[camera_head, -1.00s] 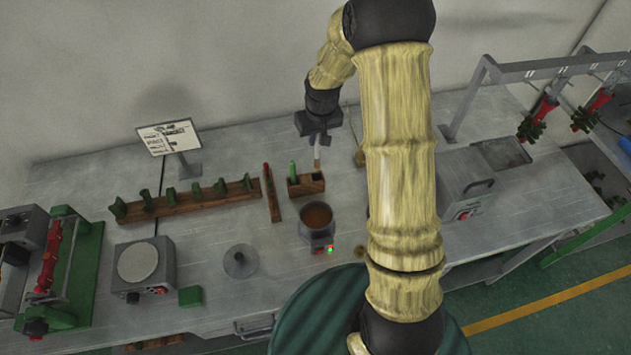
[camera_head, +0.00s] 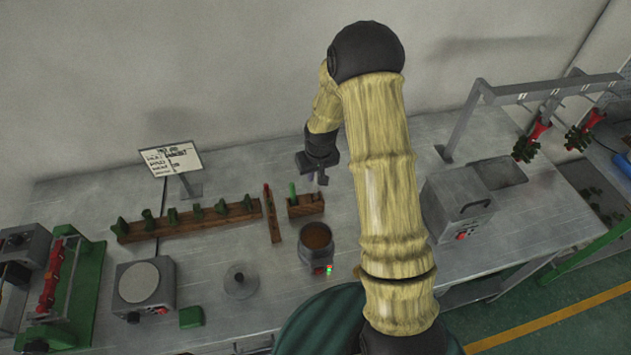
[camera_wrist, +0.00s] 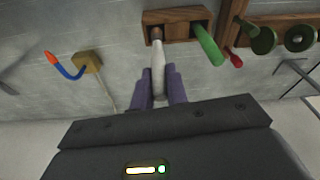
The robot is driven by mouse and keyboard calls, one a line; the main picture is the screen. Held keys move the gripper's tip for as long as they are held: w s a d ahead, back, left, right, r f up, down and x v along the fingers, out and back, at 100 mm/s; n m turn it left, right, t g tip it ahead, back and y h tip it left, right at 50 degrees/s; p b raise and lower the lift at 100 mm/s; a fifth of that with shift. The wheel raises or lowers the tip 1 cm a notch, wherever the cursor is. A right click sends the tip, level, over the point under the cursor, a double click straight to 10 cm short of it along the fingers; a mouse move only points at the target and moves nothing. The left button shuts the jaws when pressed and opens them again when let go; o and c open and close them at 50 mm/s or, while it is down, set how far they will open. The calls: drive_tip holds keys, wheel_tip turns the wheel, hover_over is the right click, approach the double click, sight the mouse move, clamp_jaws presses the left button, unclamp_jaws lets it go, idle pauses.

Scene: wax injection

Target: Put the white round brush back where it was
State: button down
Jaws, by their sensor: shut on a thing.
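My gripper (camera_wrist: 160,88) is shut on the white round brush (camera_wrist: 158,62) in the wrist view. The brush has a pale body and a brown tip that points at the left hole of a small wooden block (camera_wrist: 175,14). The tip is at this hole; I cannot tell how deep it sits. A green-handled tool (camera_wrist: 207,44) stands in the block's right hole. In the head view my gripper (camera_head: 322,178) is just above the right end of the block (camera_head: 309,208), and the brush is mostly hidden there.
A red-tipped tool on a narrow wooden strip (camera_head: 272,218) and a long rack of green pieces (camera_head: 190,224) stand left of the block. A pot (camera_head: 316,245) is in front. The wrist view shows a blue hooked tool with an orange tip (camera_wrist: 65,68) beside a tan block (camera_wrist: 88,62).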

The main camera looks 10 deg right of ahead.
sight(316, 191)
drive_tip(key=shift+f+p, duration=0.75)
drive_tip(key=shift+f, duration=1.4)
drive_tip(key=c, duration=1.4)
unclamp_jaws()
drive_tip(key=shift+r, duration=0.2)
drive_tip(key=r+b, duration=0.1)
drive_tip(key=r, duration=0.3)
drive_tip(key=s+r+b, duration=0.1)
drive_tip(key=r, duration=0.2)
drive_tip(key=s+r+b, duration=0.1)
drive_tip(key=r+b, duration=0.1)
drive_tip(key=r, duration=0.2)
drive_tip(key=shift+s+d+r, duration=0.15)
drive_tip(key=shift+d+r, duration=0.05)
drive_tip(key=shift+r, duration=0.1)
